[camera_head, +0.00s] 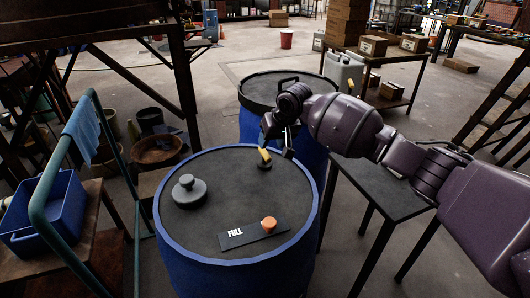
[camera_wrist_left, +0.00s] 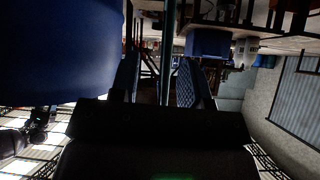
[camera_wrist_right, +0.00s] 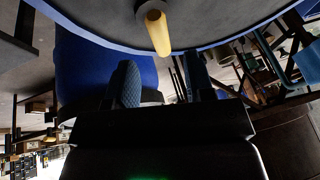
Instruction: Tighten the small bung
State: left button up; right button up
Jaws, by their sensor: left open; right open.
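A blue vat with a dark lid (camera_head: 215,165) stands in front. On the lid are a wide grey stepped plug (camera_head: 188,191), an orange cap (camera_head: 268,224) on a dark plate lettered "FILL" (camera_head: 236,239), and a small dark round fitting (camera_head: 265,166) with a yellow handle (camera_head: 265,155). Which one is called the small bung is not marked. My right gripper (camera_head: 279,140) is open and empty, close beside the yellow handle. In the right wrist view the handle (camera_wrist_right: 157,32) is just beyond the fingertips (camera_wrist_right: 160,78), apart from them. My left gripper (camera_wrist_left: 158,82) is open and empty, out of the head view.
A second blue vat (camera_head: 248,127) stands behind, with my right arm passing in front of it. A dark table (camera_head: 385,188) is at the right. A green rail (camera_head: 47,188) and a blue bin (camera_head: 48,212) stand at the left. Open floor (camera_head: 235,58) lies behind.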

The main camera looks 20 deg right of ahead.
aim_at(266, 152)
jog(key=b+x, duration=0.1)
jog(key=x, duration=0.4)
jog(key=shift+w+f, duration=0.1)
jog(key=shift+f, duration=0.05)
grip_shut()
